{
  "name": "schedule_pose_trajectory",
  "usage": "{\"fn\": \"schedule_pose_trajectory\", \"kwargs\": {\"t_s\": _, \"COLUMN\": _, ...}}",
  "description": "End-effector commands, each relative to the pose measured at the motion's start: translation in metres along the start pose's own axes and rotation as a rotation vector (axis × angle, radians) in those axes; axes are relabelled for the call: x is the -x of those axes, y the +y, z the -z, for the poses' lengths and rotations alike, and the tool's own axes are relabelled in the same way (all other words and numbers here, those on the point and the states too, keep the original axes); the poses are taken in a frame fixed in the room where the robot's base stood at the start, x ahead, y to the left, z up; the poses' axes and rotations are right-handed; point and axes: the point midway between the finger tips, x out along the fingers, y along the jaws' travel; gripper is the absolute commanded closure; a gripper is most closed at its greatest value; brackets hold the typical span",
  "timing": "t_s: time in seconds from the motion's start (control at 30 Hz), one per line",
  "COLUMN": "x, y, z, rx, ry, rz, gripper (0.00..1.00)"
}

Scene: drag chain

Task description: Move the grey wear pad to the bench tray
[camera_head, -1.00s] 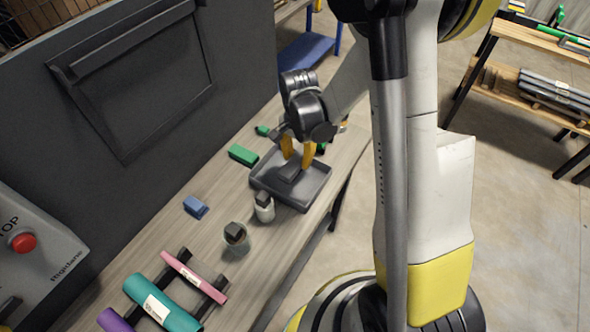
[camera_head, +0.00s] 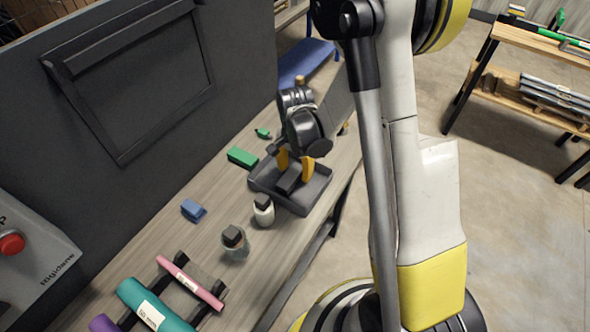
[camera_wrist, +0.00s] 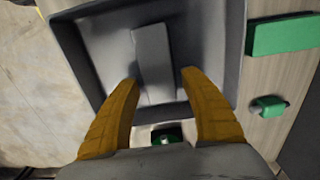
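The grey wear pad (camera_wrist: 153,62) is a dark grey flat bar. It lies in the grey bench tray (camera_wrist: 89,75), with one end seeming to rest toward the tray's wall. My gripper (camera_wrist: 160,78) is open, its two yellow fingers apart on either side of the pad's near end, with gaps to both sides. In the head view the pad (camera_head: 289,179) also shows inside the tray (camera_head: 262,188), with my gripper (camera_head: 295,172) just over it. How high the fingertips are above the tray floor is hard to tell.
Green blocks (camera_head: 242,157) lie behind the tray on the bench. A rack with pink and teal rolls (camera_head: 160,306) lies at the front. The bench edge runs along the right.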

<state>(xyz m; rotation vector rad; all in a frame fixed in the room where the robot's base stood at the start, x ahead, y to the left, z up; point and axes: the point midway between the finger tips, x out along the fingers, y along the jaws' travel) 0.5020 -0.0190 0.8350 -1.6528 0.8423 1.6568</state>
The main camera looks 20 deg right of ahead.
Motion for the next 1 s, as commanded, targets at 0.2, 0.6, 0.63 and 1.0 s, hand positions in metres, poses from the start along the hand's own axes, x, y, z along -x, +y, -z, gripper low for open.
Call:
{"fn": "schedule_pose_trajectory", "kwargs": {"t_s": 0.2, "x": 0.002, "y": 0.000, "z": 0.000, "rx": 0.000, "ry": 0.000, "rz": 0.000, "gripper": 0.47}}
{"fn": "schedule_pose_trajectory", "kwargs": {"t_s": 0.6, "x": 0.077, "y": 0.000, "z": 0.000, "rx": 0.000, "ry": 0.000, "rz": 0.000, "gripper": 0.47}}
{"fn": "schedule_pose_trajectory", "kwargs": {"t_s": 0.63, "x": 0.084, "y": 0.000, "z": 0.000, "rx": 0.000, "ry": 0.000, "rz": 0.000, "gripper": 0.47}}
{"fn": "schedule_pose_trajectory", "kwargs": {"t_s": 1.0, "x": 0.131, "y": 0.001, "z": -0.002, "rx": 0.018, "ry": 0.008, "rz": 0.010, "gripper": 0.47}}
